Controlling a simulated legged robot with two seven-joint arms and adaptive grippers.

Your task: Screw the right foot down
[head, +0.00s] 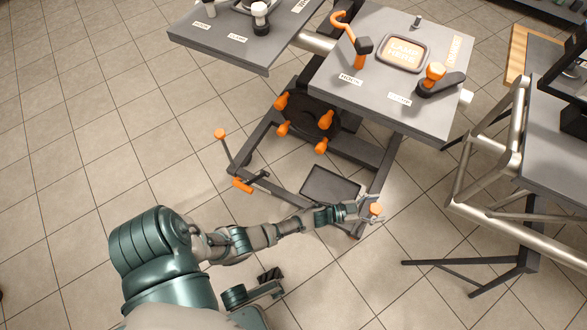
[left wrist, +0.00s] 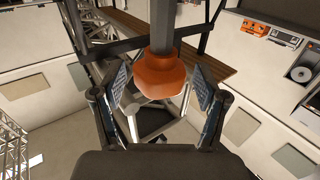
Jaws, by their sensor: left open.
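The right foot's orange knob (head: 375,209) is at the near right corner of the dark stand frame. My left gripper (head: 368,210) is at this knob, low near the floor. In the left wrist view the orange knob (left wrist: 160,75) sits on a grey shaft between the two spread fingers (left wrist: 165,105). A gap shows on each side of it, so the fingers are open and apart from it. A dark-padded end piece (head: 270,276), apparently my right gripper, is at the bottom of the head view, away from the stand; its finger state is unclear.
The left leg has an orange-topped rod (head: 220,134) and an orange foot piece (head: 242,185). A dark tray (head: 330,185) lies between the legs. Grey work tops (head: 335,75) stand above. A metal-tube table (head: 490,150) is at the right. The floor at the left is clear.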

